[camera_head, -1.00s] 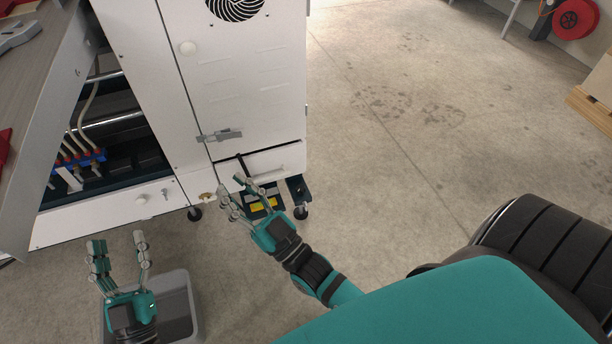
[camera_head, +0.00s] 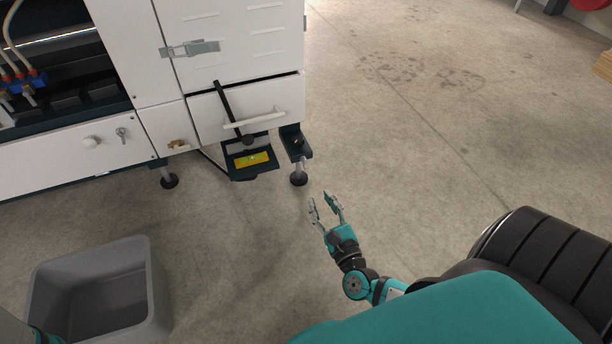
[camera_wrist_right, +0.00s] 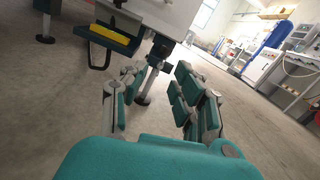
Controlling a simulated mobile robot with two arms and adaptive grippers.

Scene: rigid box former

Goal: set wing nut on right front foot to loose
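The machine's right front foot (camera_head: 299,178) is a grey stem with a round black pad, under a dark bracket (camera_head: 296,143) at the cabinet's lower right corner. A small dark part (camera_head: 298,142) on the bracket may be the wing nut; whether it is tight or loose cannot be made out. My right gripper (camera_head: 325,200) is open and empty, a little right of and nearer than the foot. In the right wrist view the foot (camera_wrist_right: 146,96) shows ahead between my spread fingers, apart from them. My left gripper is out of view.
A black pedal with a yellow plate (camera_head: 252,160) sits left of the foot. A white drawer handle (camera_head: 254,117) and a black lever (camera_head: 229,108) are above it. A grey bin (camera_head: 98,249) stands at lower left. The floor right of the foot is clear.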

